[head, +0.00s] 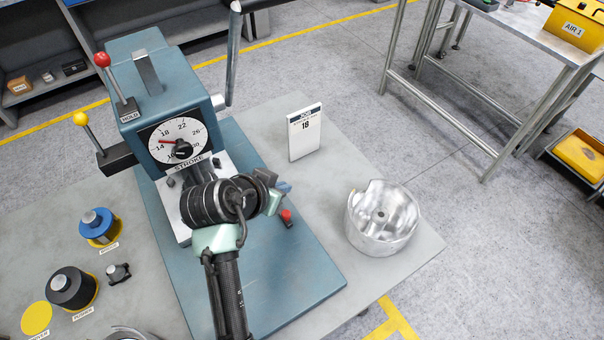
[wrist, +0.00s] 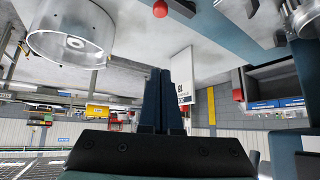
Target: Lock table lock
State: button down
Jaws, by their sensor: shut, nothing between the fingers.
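No label reading table lock can be made out. A small red-knobbed lever (head: 287,215) stands on the blue base plate of the press (head: 300,270), just beyond my gripper. A red knob (wrist: 160,8) also shows at the top of the wrist view, past the fingertips. My gripper (head: 284,187) is shut and empty, close above and behind that lever in the head view, apart from the knob. Its dark blue fingers (wrist: 163,95) are together in the wrist view. My arm hides part of the base plate and the press front.
The press has a red-knobbed HOLD lever (head: 102,60), a yellow-knobbed lever (head: 80,119) and a STROKE dial (head: 175,140). Blue (head: 100,228) and black (head: 72,288) cylinders stand left.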

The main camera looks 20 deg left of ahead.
aim_at(287, 211)
jog(key=shift+s+f+g, duration=0.3)
jog(key=shift+s+f, duration=0.3)
jog(key=shift+f, duration=0.05)
jog(key=shift+w+d+f+p, duration=0.1)
jog(key=shift+w+f+p, duration=0.35)
jog(key=shift+f, duration=0.85)
jog(key=shift+w+d+f+p, duration=0.1)
jog(key=shift+w+f+p, duration=0.4)
jog(key=shift+f, duration=0.85)
jog(key=shift+w+d+f+p, duration=0.1)
jog(key=shift+w+f+p, duration=0.35)
jog(key=shift+f, duration=0.85)
jog(key=shift+s, duration=0.1)
jog(key=shift+s+h, duration=0.1)
jog(key=shift+h, duration=0.2)
jog(key=shift+a+m, duration=0.1)
jog(key=shift+m, duration=0.2)
